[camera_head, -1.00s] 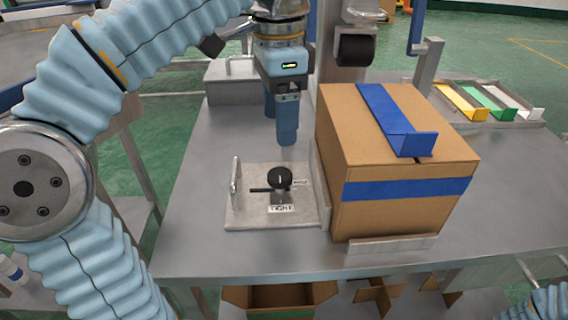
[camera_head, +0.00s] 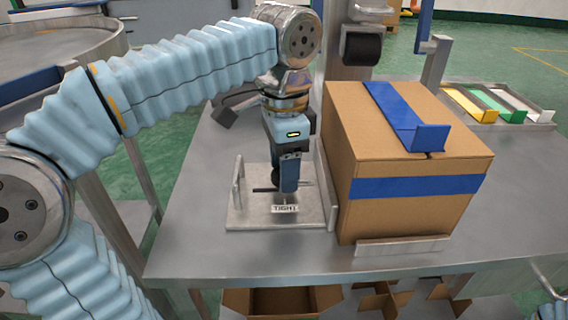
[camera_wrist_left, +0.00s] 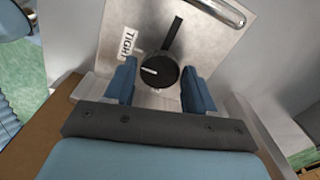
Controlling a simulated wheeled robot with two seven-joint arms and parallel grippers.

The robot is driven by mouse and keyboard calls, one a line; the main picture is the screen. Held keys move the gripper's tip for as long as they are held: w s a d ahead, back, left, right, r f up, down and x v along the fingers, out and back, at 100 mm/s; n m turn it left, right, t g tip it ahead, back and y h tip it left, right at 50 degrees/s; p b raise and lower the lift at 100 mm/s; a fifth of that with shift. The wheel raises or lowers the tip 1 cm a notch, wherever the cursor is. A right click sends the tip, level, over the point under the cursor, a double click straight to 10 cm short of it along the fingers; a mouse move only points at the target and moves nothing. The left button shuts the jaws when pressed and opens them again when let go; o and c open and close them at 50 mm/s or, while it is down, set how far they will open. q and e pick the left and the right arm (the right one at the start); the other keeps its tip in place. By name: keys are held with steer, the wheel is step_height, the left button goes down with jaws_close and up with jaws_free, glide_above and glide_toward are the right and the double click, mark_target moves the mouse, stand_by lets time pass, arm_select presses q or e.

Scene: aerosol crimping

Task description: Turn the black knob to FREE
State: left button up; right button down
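The black knob (camera_wrist_left: 160,70) is round with a white pointer line and sits on a light metal plate (camera_head: 238,214). In the wrist view its line points left, toward the TIGHT label (camera_wrist_left: 128,43). That label (camera_head: 285,209) also shows at the front of the plate in the head view. My left gripper (camera_head: 289,190) is over the plate and hides most of the knob in the head view. In the wrist view the left gripper's fingers (camera_wrist_left: 160,88) are open, one on each side of the knob, with gaps visible. My right gripper is not in view.
A cardboard box (camera_head: 400,170) with blue tape stands close to the right of the plate. A metal handle (camera_head: 239,180) stands at the plate's left. A tray (camera_head: 545,118) with yellow, green and white pieces is at the back right. The table front left is clear.

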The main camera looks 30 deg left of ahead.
arm_select(q)
steer(key=c, duration=0.7)
steer(key=shift+n, duration=0.3)
steer(key=n+p, duration=0.1)
steer(key=n, duration=0.1)
steer(key=shift+r+n+p, duration=0.15)
steer(key=shift+n+p, duration=0.2)
steer(key=shift+n, duration=0.05)
steer(key=n+p, duration=0.1)
steer(key=n, duration=0.3)
steer(key=shift+n+p, duration=0.3)
steer(key=n, duration=0.4)
steer(key=shift+n+p, duration=0.3)
steer(key=n, duration=0.5)
steer(key=shift+n, duration=0.3)
